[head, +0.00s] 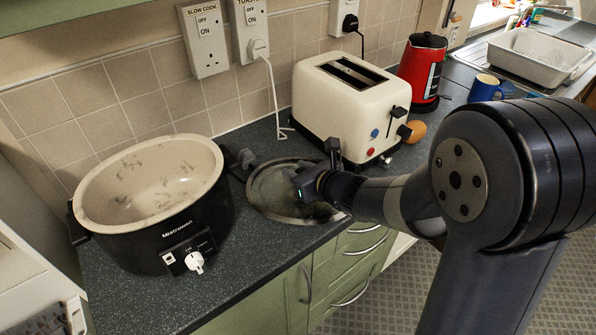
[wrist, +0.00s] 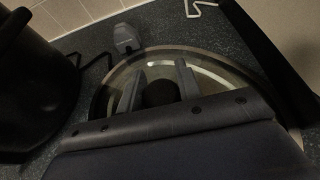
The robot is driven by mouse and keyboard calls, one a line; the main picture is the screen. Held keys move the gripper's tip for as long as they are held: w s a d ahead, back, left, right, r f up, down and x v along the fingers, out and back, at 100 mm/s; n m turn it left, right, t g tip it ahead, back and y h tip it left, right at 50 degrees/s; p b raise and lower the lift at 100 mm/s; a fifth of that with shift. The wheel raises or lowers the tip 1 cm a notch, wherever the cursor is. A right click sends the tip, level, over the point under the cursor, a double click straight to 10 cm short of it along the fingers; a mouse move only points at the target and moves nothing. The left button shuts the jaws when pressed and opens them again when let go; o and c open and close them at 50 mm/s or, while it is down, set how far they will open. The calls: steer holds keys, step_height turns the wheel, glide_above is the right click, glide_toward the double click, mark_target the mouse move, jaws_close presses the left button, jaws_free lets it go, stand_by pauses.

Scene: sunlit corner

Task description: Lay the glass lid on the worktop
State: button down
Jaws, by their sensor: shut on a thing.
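The round glass lid (head: 268,196) with a metal rim is low at the worktop (head: 262,250), between the slow cooker and the toaster. It looks flat and close to the surface; I cannot tell for sure whether its rim touches. My gripper (wrist: 160,84) is shut on the lid's dark knob (wrist: 160,94), with one finger on each side. In the wrist view the lid (wrist: 104,92) spreads around the fingers, its near part hidden by my gripper's body. In the head view the gripper (head: 312,184) hides part of the lid's right side.
The open, empty slow cooker (head: 150,215) stands left of the lid. A grey plug (head: 246,158) with a dark cord lies just behind the lid. The cream toaster (head: 340,110), an egg-like brown object (head: 414,131), a red kettle (head: 421,72) and a blue mug (head: 483,88) stand to the right.

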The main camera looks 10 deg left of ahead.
steer(key=shift+f, duration=0.1)
steer(key=c, duration=1)
jaws_free()
steer(key=shift+r, duration=0.2)
steer(key=p+v, duration=0.1)
steer(key=v, duration=1.1)
steer(key=shift+w, duration=0.1)
